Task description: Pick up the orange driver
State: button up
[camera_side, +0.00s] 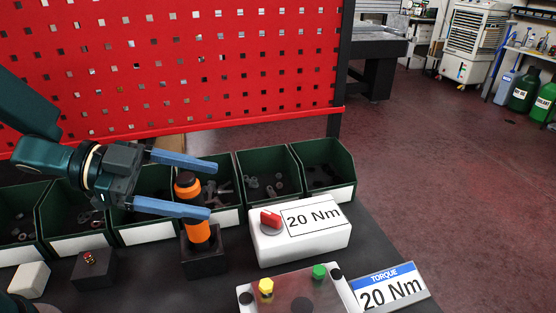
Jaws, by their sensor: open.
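The orange driver (197,232) stands upright in a black block holder (204,262) on the dark table. It is orange with black bands and a dark top. My gripper (214,190) is open, reaching in from the left with two blue fingers. In this view one finger passes behind or above the driver's top and the other crosses in front of its body, so the driver appears between them. I cannot tell whether either finger touches it.
Green bins (271,156) with small parts line the back below a red perforated panel (170,65). A white box (300,244) with a red knob and "20 Nm" label stands right of the driver. A plate with yellow and green knobs (318,271) and a torque sign (390,289) are in front.

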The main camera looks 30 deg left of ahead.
aim_at(196, 222)
jog(key=f+n, duration=0.1)
jog(key=a+f+n, duration=0.1)
jog(key=f, duration=0.1)
jog(key=s+a+f+n, duration=0.1)
jog(key=shift+s+a+f+g, duration=0.1)
jog(key=shift+f+g, duration=0.2)
jog(key=shift+f, duration=0.4)
jog(key=shift+x, duration=2.4)
grip_shut()
jog(key=shift+r, duration=0.1)
